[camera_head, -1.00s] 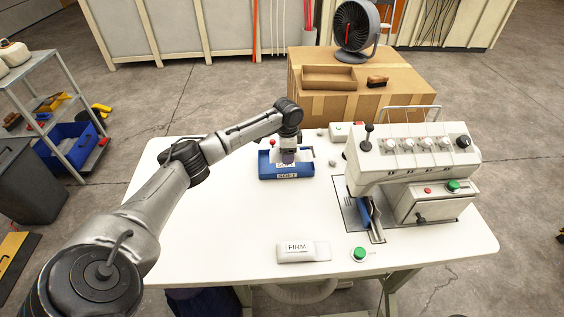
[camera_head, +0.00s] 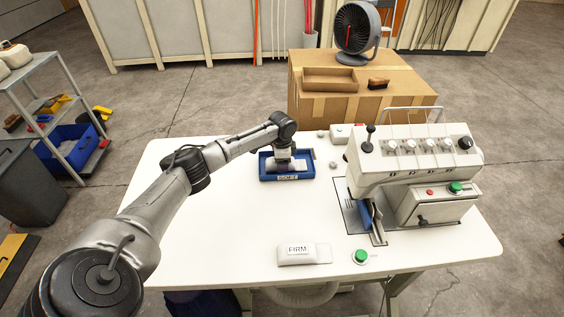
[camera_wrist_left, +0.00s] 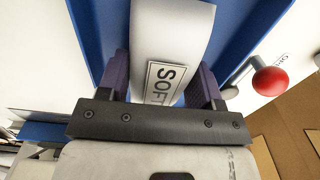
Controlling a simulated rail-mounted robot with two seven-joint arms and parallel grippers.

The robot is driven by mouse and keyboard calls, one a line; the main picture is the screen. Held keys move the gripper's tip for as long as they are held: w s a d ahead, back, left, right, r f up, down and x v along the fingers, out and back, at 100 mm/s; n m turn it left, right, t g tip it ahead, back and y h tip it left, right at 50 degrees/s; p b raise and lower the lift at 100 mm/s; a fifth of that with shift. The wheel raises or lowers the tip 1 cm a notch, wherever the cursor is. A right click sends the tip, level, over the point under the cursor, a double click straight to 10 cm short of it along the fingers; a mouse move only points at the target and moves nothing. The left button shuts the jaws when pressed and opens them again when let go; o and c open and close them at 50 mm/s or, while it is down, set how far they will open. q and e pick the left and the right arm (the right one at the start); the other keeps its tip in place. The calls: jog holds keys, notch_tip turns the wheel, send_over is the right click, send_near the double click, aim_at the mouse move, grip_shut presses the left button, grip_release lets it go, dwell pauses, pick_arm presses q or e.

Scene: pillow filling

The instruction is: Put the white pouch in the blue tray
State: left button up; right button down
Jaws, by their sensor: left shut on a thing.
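In the head view my left gripper (camera_head: 284,155) points down over the blue tray (camera_head: 265,174), whose front carries a SOFT label. It is shut on a white pouch (camera_head: 297,165), low between the tray's walls. In the left wrist view the white pouch (camera_wrist_left: 172,30), with a SOFT label, sits between the two purple-padded fingers (camera_wrist_left: 163,78). The blue tray (camera_wrist_left: 238,45) shows around it. Whether the pouch touches the tray floor cannot be told. My right gripper is not in view.
A red ball knob (camera_wrist_left: 270,81) stands close beside the tray in the wrist view. A white FIRM-labelled piece (camera_head: 297,251) and a green button (camera_head: 360,256) lie near the table's front edge. A sewing machine (camera_head: 412,155) stands right. The table's left-middle is clear.

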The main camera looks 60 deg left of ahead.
pick_arm(q)
jog(key=shift+f, duration=0.15)
jog(key=o, duration=0.9)
notch_tip(320, 180, up, 11)
jog(key=shift+f+p, duration=0.1)
jog(key=shift+p, duration=0.6)
jog(key=shift+r, duration=0.8)
